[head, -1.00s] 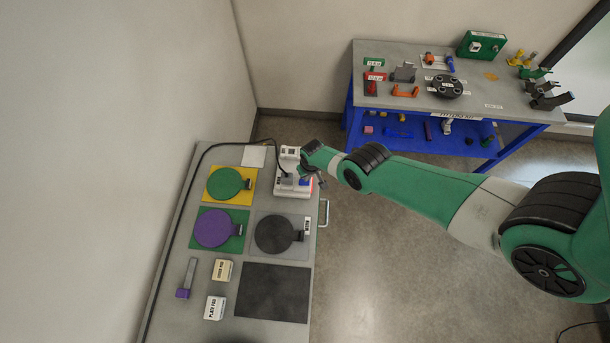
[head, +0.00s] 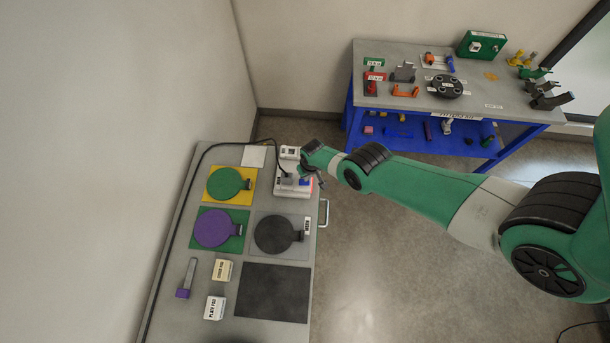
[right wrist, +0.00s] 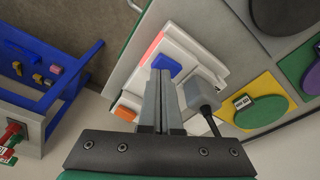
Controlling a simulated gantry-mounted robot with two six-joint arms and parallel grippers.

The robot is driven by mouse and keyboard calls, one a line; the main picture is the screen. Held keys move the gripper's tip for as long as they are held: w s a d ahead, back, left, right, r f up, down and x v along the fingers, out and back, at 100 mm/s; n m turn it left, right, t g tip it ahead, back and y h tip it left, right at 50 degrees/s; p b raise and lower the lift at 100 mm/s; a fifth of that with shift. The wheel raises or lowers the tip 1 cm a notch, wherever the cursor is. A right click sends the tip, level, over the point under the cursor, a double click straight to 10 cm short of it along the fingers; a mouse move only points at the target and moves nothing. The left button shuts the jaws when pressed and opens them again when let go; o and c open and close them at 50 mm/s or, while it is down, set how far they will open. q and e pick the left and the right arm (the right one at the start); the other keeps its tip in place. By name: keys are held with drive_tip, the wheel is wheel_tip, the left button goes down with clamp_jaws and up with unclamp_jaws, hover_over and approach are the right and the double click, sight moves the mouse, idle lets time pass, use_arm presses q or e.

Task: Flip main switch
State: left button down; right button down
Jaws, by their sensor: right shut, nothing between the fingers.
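A white switch box (head: 290,188) sits at the far end of the grey cart. It also shows in the right wrist view (right wrist: 187,52), with a blue rocker switch (right wrist: 167,67) on its face and an orange-red strip (right wrist: 151,47) along one edge. A grey plug (right wrist: 204,90) with a black cable stands on the box beside the rocker. My right gripper (right wrist: 160,80) is shut and empty, its fingertips over the box close to the blue rocker. I cannot tell whether they touch it. In the head view my right wrist partly covers the box. My left gripper is not in view.
The cart top (head: 175,245) holds green, purple and dark round paddles on square pads, a black mat (head: 272,292), small labelled blocks and a purple-ended tool. A black cable runs along its left edge. A blue workbench (head: 350,120) with fittings stands behind at the right.

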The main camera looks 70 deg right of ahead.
drive_tip(key=shift+f+b, duration=0.9)
drive_tip(key=shift+r, duration=0.15)
wheel_tip(320, 180, up, 5)
drive_tip(key=p, duration=0.5)
drive_tip(key=shift+r+p, duration=0.8)
drive_tip(key=shift+r, duration=0.1)
drive_tip(key=shift+w, duration=0.1)
